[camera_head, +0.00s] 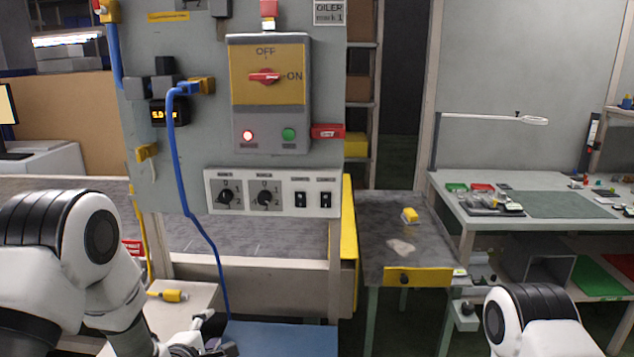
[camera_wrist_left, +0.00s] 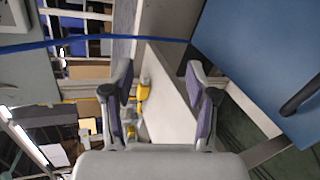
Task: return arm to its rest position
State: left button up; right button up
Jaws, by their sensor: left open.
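My left arm comes in from the lower left in the head view. Its gripper (camera_head: 206,344) is low, at the bottom edge, beside the blue surface. In the left wrist view the left gripper (camera_wrist_left: 164,88) has its two fingers spread apart with nothing between them. A yellow connector (camera_head: 173,295) lies on the pale bench left of that gripper; a yellow piece also shows in the wrist view (camera_wrist_left: 143,92) beyond the fingers. My right arm shows at the lower right as a white and black joint; its gripper is out of view.
A grey control panel (camera_head: 225,130) stands ahead, with a red switch (camera_head: 264,76) pointing towards ON. A blue cable (camera_head: 183,190) hangs down from it near my left gripper. A blue surface (camera_head: 275,340) lies at the bottom. A side table (camera_head: 385,237) and workbench (camera_head: 540,181) stand right.

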pick_arm(q)
jog(key=s+f+m+g, duration=0.4)
jog(key=s+f+g, duration=0.3)
jog(key=s+f, duration=1.05)
jog(key=s+f+m+g, duration=0.2)
jog(key=s+m+g, duration=0.1)
jog(key=s+m, duration=0.4)
jog(key=s+f+m+g+y, duration=0.1)
jog(key=s+m+g, duration=0.3)
jog(key=s+m, duration=0.4)
jog(key=s+f, duration=0.1)
jog(key=s, duration=0.4)
jog(key=shift+s+a+f+p, duration=0.25)
jog(key=shift+s+a+p, duration=0.05)
jog(key=shift+s+p, duration=0.1)
